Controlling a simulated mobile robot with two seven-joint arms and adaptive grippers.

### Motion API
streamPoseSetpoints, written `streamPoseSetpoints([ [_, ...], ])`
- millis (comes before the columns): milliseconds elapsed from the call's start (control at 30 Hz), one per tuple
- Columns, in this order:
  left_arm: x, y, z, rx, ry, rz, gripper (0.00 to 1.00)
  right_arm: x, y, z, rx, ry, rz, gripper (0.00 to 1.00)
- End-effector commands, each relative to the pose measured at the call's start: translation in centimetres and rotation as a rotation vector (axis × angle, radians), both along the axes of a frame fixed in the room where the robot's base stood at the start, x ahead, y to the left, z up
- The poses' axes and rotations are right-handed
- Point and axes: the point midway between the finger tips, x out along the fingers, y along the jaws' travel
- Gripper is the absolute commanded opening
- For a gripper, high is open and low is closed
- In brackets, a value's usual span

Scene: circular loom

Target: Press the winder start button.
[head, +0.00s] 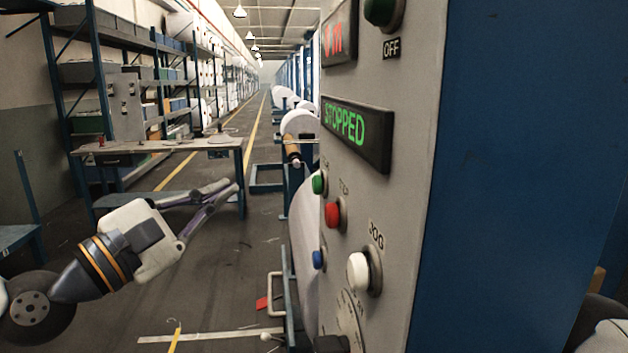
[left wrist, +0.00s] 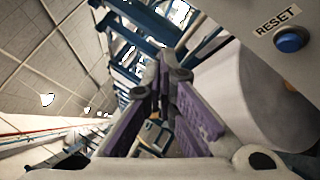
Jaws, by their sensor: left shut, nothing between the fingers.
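The winder's grey control panel (head: 400,200) stands right of centre in the head view, seen at a steep angle. On it is a green button (head: 319,182), its label mostly hidden by the angle. A red button (head: 333,215) sits just below, with a white JOG button (head: 359,271) and a blue button (head: 319,259) lower. The display (head: 357,133) reads STOPPED in green. My left gripper (head: 234,186) is shut and empty, left of the panel and apart from it. In the left wrist view its fingers (left wrist: 166,75) point away, with the blue RESET button (left wrist: 290,40) at upper right.
A green knob (head: 380,10) above an OFF label and a red display (head: 339,36) sit higher on the panel. A workbench (head: 160,147) and loaded shelving (head: 110,75) stand at the left. White rolls (head: 300,122) line the aisle behind the panel. The space between gripper and panel looks clear.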

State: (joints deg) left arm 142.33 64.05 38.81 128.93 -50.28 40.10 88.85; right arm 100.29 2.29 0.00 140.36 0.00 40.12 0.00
Motion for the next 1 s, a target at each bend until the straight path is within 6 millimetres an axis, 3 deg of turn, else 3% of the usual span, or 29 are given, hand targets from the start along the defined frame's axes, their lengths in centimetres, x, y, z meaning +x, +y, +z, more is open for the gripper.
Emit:
streamPoseSetpoints([
  [267, 0.1, -0.4, 0.0, 0.000, 0.000, -0.001, 0.00, -0.1, 0.0, 0.0, 0.000, 0.003, 0.000, 0.00],
  [700, 1.3, -6.3, -0.3, 0.003, 0.003, -0.003, 0.00, -0.8, 0.0, -0.7, 0.000, 0.028, 0.000, 0.00],
  [1000, 1.7, -8.6, -0.1, 0.001, 0.001, -0.001, 0.00, -1.0, 0.0, -0.9, 0.000, 0.035, 0.000, 0.00],
])
